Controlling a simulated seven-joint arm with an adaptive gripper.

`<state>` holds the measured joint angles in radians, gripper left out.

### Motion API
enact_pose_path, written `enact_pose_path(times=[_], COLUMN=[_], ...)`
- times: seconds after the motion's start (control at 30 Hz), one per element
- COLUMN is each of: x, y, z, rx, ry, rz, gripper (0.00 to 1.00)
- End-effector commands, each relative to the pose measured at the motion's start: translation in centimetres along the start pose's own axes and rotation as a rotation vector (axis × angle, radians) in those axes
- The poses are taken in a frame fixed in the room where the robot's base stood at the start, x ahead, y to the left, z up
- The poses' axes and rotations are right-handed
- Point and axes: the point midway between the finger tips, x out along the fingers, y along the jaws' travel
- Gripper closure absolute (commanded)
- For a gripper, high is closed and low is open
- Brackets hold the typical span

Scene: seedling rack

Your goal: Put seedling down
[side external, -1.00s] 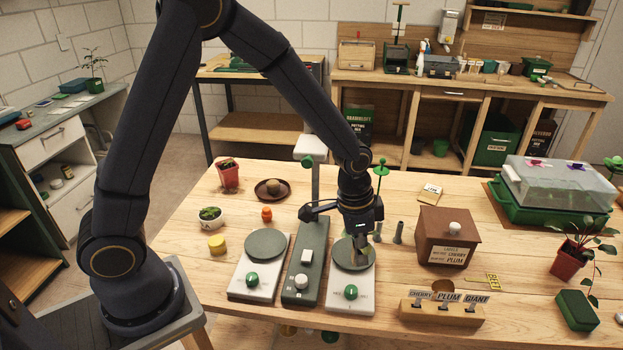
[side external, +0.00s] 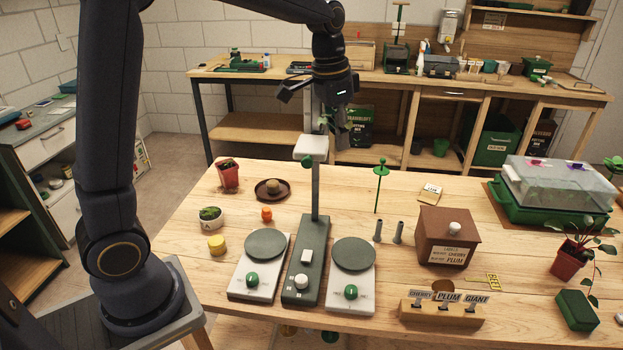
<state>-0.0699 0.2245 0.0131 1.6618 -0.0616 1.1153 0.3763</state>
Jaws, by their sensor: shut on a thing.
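My gripper (side external: 338,118) is raised high above the back edge of the table, over the grey post. It is shut on the seedling (side external: 326,124), of which only a little green shows between and below the fingers. The rest of the seedling is hidden or too small to make out. The right white unit with a round dark plate (side external: 352,254) is bare on top. The left white unit with a similar plate (side external: 265,246) is also bare. Both have a green knob in front.
A dark green base (side external: 305,265) with a tall post and white head (side external: 311,147) stands between the units. A green stake (side external: 379,180), grey tubes (side external: 398,232), a brown box (side external: 445,238) and a label stand (side external: 440,312) are to the right. Pots (side external: 228,175) stand left.

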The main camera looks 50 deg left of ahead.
Motion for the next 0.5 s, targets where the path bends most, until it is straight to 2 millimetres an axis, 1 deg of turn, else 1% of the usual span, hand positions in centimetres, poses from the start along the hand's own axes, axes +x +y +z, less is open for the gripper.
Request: enact_pose_path(times=[0.03,0.27,0.3,0.4,0.5], x=[-1.0,-4.7,-4.4,-4.4,-4.5], y=[-1.0,-7.3,-8.6,-11.6,-14.1], z=[0.2,2.5,3.1,4.5,5.9], rx=[0.002,0.094,0.115,0.172,0.222], ry=[0.003,0.003,-0.001,-0.001,0.0], rz=[-0.002,0.012,0.018,0.027,0.034], gripper=[0.96,0.96,0.96,0.96,0.96])
